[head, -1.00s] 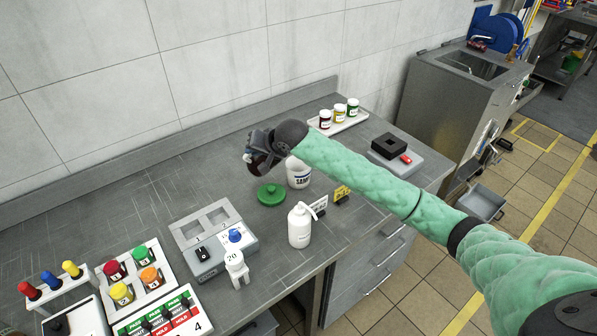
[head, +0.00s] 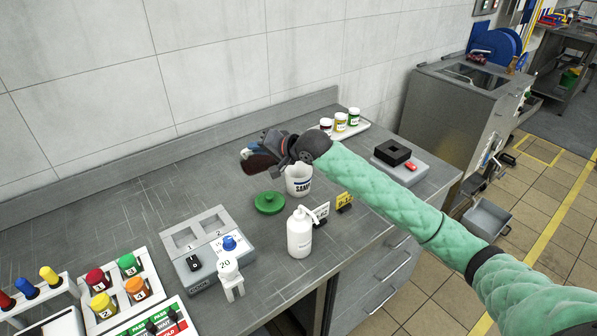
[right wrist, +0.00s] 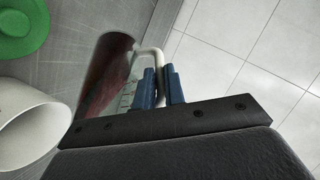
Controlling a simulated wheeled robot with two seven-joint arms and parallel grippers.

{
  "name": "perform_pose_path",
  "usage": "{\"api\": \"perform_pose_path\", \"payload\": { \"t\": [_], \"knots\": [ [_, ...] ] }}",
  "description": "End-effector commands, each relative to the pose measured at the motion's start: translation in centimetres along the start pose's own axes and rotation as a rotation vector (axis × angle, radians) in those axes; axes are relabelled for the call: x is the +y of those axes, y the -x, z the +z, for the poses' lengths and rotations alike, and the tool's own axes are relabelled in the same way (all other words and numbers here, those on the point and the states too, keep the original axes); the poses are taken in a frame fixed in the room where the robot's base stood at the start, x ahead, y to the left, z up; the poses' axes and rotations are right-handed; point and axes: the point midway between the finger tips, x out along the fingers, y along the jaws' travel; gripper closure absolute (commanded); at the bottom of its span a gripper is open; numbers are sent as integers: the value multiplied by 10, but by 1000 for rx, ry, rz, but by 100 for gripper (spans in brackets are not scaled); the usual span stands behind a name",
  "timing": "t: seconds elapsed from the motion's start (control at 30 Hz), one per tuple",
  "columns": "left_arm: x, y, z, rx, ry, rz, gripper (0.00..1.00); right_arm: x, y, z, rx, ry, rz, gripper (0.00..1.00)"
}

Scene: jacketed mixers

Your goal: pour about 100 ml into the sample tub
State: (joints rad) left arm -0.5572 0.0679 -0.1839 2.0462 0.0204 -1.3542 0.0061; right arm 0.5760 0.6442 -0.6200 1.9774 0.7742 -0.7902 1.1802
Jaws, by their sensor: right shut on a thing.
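The sample tub (head: 298,184) is a white open pot with a dark label, standing on the grey bench; in the right wrist view its pale open mouth (right wrist: 28,130) shows at the left edge. My right gripper (head: 272,150) is shut on the pale handle (right wrist: 150,55) of a jug with dark red contents (head: 259,166). Its blue fingertips (right wrist: 160,88) close around that handle. The jug is tilted, held above the bench, left of and behind the tub in the head view. No stream shows. A green lid (head: 269,203) lies in front of the tub. My left gripper is out of view.
A grey control box (head: 200,262) is to the left. A tray with several small jars (head: 340,122) is behind; a black-topped device (head: 394,152) is at right.

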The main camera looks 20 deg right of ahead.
Motion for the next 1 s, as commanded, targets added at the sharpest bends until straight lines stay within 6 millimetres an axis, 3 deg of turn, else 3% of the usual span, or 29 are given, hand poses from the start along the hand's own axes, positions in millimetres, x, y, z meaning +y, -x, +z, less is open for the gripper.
{"api": "perform_pose_path", "payload": {
  "t": [1.0],
  "knots": [
    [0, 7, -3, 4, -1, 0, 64, -3, 6, 4, 19, -16, -51, 100]
  ]
}}
